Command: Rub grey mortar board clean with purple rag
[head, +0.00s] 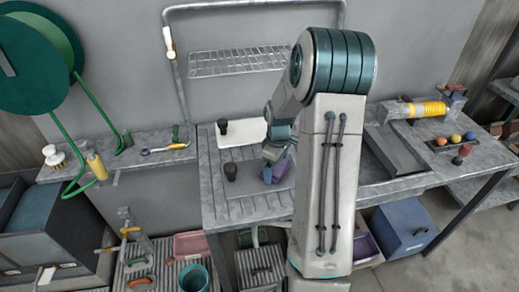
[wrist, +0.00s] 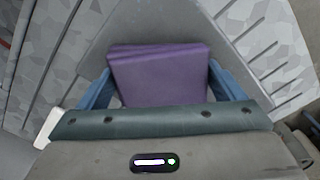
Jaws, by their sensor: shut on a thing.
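The purple rag (head: 280,169) is a folded block held between the blue fingers of my gripper (head: 274,170). In the wrist view the rag (wrist: 160,75) fills the gap between the two fingers (wrist: 160,88), and my gripper is shut on it. The grey mortar board (head: 249,184) lies flat on the slatted bench, with a dark knob handle (head: 230,172) at its left. In the wrist view the board (wrist: 150,25) shows beneath and beyond the rag. Whether the rag touches the board is hard to tell. My arm hides part of the board's right side.
A white board (head: 245,131) with a dark knob (head: 222,126) lies behind the grey one. A wire rack (head: 238,61) hangs above. To the right stand a grey sloped tray (head: 396,150) and a yellow-wrapped roller (head: 425,109).

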